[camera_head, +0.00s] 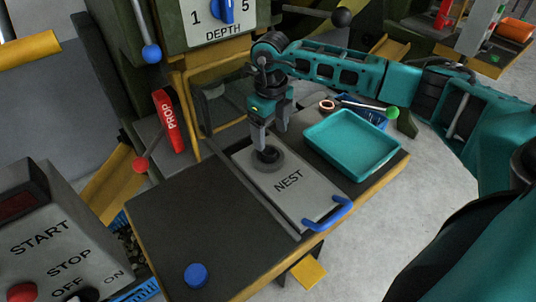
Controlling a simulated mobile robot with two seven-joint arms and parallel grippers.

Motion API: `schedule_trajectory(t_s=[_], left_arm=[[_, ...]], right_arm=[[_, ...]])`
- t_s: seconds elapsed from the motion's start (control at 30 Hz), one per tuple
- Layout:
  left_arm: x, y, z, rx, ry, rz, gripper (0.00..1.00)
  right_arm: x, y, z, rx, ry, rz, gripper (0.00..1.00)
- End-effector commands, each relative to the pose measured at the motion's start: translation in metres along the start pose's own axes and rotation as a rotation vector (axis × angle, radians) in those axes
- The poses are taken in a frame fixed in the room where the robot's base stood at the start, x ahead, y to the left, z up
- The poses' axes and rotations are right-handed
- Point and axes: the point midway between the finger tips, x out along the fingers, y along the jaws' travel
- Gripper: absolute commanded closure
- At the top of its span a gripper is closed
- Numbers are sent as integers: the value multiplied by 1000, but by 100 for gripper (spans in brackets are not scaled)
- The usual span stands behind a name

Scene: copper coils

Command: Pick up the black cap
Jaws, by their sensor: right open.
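A round dark piece, which looks like the black cap (267,164), sits on the grey plate marked NEST (303,202). My right gripper (268,148) points down right over this piece, its fingers at or just above it. The fingers hide part of the piece, and I cannot tell whether they touch it. The right gripper is open. My left gripper is not in view.
A teal tray (352,145) stands right of the plate, with a copper ring (327,105) behind it. A blue handle (328,215) is at the plate's front end. A blue round piece (196,275) lies on the dark table's front left.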

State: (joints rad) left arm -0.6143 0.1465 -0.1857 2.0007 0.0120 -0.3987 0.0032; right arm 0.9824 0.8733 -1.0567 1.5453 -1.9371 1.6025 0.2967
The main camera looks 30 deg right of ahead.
Motion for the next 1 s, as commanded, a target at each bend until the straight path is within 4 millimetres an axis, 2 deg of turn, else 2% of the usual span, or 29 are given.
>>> schedule_trajectory(t_s=[0.23, 0.5, 0.73, 0.77, 1.0], left_arm=[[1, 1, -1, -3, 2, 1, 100], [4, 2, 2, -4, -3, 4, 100], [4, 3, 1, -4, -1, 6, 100], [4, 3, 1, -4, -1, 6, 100], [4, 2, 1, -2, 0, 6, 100]], right_arm=[[16, 1, 2, -1, 1, 1, 24], [55, 2, 5, -1, 0, 2, 24], [57, 2, 6, -1, -2, 1, 24], [57, 2, 6, -1, -2, 1, 25], [57, 2, 6, -1, -2, 1, 48]])
